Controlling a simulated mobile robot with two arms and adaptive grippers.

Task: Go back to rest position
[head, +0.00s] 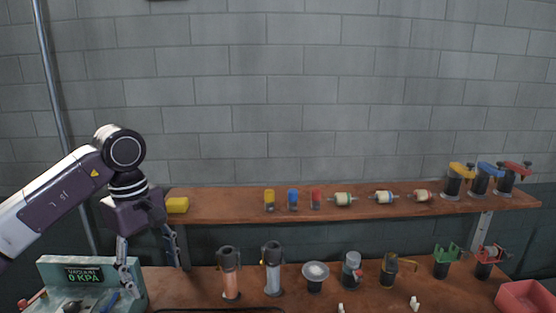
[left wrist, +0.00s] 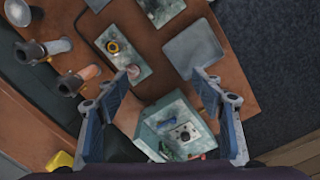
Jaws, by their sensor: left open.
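My left gripper (head: 148,255) hangs pointing down at the left of the head view, with its two fingers spread apart. It is above and beside the vacuum gauge box (head: 85,274), whose display reads 0 KPA. In the left wrist view the open left gripper (left wrist: 166,74) has nothing between its fingertips. My right gripper is not in view.
The bench below holds two tall cylinders (head: 229,272) (head: 272,268), several stands and a red tray (head: 525,297). A flat grey plate (left wrist: 193,48) lies on the bench.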

